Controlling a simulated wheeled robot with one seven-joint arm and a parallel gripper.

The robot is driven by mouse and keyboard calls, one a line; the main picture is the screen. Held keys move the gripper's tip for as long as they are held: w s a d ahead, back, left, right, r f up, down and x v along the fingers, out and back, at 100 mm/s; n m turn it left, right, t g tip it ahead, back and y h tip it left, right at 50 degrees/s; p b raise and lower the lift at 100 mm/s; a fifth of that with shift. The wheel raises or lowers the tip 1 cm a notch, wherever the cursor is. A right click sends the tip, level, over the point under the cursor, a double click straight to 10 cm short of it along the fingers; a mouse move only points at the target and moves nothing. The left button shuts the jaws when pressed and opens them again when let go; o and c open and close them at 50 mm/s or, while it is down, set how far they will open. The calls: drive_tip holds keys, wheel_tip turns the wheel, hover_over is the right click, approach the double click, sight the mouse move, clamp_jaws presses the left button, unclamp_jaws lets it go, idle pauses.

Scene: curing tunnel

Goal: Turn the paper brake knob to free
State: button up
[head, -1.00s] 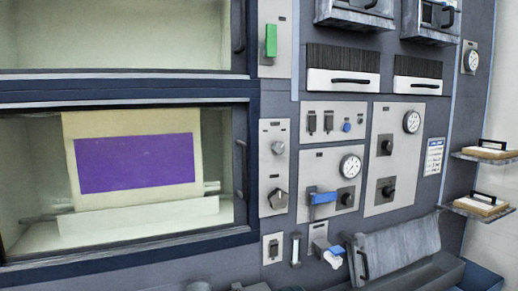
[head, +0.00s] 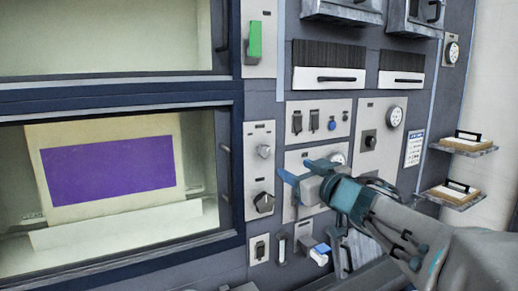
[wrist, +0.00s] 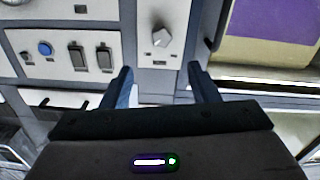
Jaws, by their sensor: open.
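Two knobs sit on the narrow light panel right of the lower window in the head view: a smaller light grey knob (head: 264,151) above and a larger dark grey knob (head: 264,202) below. I cannot read which is the paper brake knob. The wrist view, turned upside down, shows the light grey faceted knob (wrist: 161,38) beyond the fingertips, with small marks beside it. My gripper (head: 295,170) is open and empty, its blue fingers pointing toward the panels, right of the knobs. In the wrist view my gripper (wrist: 160,72) appears apart from the knob.
Black switches (head: 305,121) and a blue button (head: 332,125) sit on the panel to the right. My gripper partly covers the gauge panel. The lower window (head: 15,190), with a purple sheet (head: 107,169) inside, is at left. A green handle (head: 255,42) is above.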

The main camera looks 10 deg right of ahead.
sight(266, 153)
drive_tip(key=p+x, duration=0.1)
drive_tip(key=x, duration=1.2)
drive_tip(key=shift+w+a, duration=0.25)
drive_tip(key=shift+w, duration=0.1)
drive_tip(key=c, duration=1)
